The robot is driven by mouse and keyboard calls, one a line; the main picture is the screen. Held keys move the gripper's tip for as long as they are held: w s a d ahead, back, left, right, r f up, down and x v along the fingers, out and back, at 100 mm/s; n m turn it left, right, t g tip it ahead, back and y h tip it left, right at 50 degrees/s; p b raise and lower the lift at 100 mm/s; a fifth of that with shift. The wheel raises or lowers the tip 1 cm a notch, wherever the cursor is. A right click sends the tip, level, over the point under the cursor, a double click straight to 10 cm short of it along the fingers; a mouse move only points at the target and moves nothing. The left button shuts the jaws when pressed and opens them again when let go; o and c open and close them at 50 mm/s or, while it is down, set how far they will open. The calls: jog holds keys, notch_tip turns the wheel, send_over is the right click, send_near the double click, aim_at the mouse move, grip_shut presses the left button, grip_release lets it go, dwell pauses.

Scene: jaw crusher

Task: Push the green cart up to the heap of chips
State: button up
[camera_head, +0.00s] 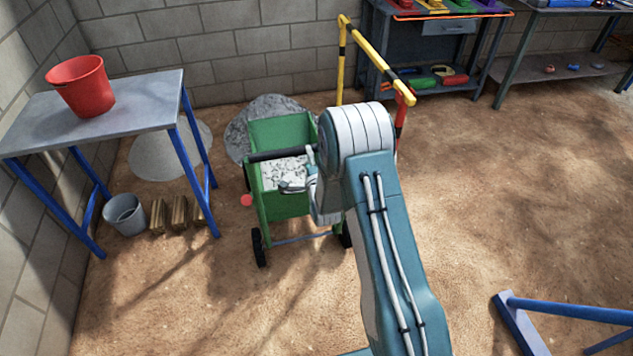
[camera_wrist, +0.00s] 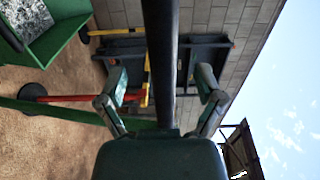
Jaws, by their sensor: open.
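The green cart (camera_head: 283,133) stands upright on the dirt floor and holds grey chips. Its black handle bar (camera_head: 283,154) faces me. A coarse grey heap, apparently the chips (camera_head: 240,132), lies just behind the cart, partly hidden by it; whether they touch I cannot tell. My gripper (camera_head: 297,186) is at the cart's near side by the handle, partly hidden by my wrist. In the wrist view my gripper (camera_wrist: 160,82) is open, with one finger on each side of the dark handle bar (camera_wrist: 160,45); contact is not clear.
A paler heap (camera_head: 150,155) lies left, partly behind a blue-legged table (camera_head: 140,103) bearing a red bucket (camera_head: 82,88). A grey bucket (camera_head: 125,214) stands below. A yellow and red rail (camera_head: 372,52) stands right of the cart. Floor at right is mostly clear.

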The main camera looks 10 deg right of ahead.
jog(key=s, duration=0.7)
jog(key=shift+s, duration=0.4)
jog(key=s+r+n+g, duration=0.3)
jog(key=r+n, duration=0.1)
jog(key=r, duration=0.5)
jog(key=s+r+n+g, duration=0.3)
jog(key=r+n, duration=0.2)
jog(key=r, duration=0.3)
jog(key=s+r+n+g, duration=0.3)
jog(key=s+r+n, duration=0.1)
jog(key=s, duration=0.9)
jog(key=s+r+n+g, duration=0.3)
jog(key=s+n, duration=0.2)
jog(key=s, duration=0.8)
jog(key=shift+s+r, duration=0.4)
jog(key=shift+w, duration=0.15)
